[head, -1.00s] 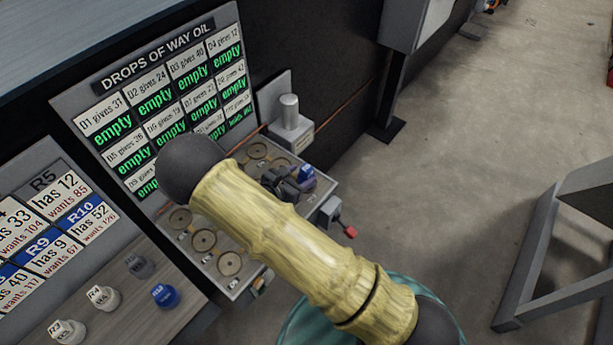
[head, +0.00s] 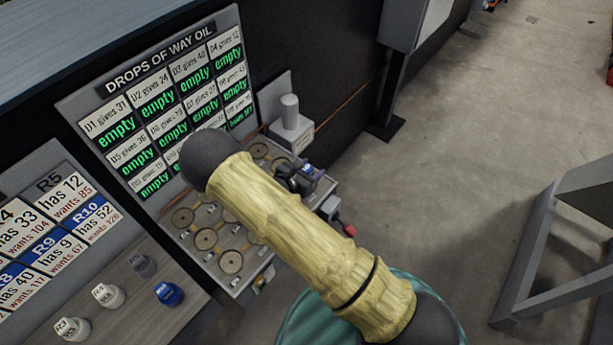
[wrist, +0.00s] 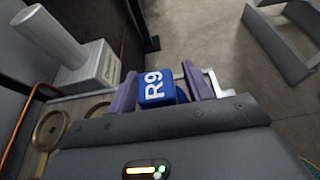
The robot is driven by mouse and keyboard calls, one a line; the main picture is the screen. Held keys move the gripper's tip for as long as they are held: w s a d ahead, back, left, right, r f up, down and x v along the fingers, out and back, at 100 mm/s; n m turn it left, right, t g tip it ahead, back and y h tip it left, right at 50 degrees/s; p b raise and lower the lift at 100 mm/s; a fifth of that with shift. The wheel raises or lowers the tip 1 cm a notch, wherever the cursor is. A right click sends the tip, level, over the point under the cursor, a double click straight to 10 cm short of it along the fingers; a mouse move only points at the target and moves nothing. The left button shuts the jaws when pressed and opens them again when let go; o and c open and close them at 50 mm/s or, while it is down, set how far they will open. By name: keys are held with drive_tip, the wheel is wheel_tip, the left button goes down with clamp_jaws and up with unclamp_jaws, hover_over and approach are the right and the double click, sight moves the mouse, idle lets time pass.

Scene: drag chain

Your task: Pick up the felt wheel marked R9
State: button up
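The felt wheel marked R9 (wrist: 155,88) is blue with white lettering. In the wrist view it sits between the two purple fingers of my gripper (wrist: 157,92), which touch or nearly touch its sides, so the gripper looks shut on it. In the head view the wheel (head: 308,169) is a small blue patch at the tip of my gripper (head: 310,175), near the right end of the tray with round pads (head: 231,262). Its underside is hidden, so I cannot tell whether it touches the tray.
A grey post on a block (head: 290,125) stands behind the tray. A red-tipped lever (head: 349,230) is at its right. A blue wheel (head: 168,293) and several white and grey ones stand on the left bench (head: 135,318). A display board (head: 160,110) rises behind.

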drive_tip(key=c, duration=1)
drive_tip(key=shift+o, duration=0.2)
wheel_tip(320, 180, up, 10)
drive_tip(key=b, duration=0.1)
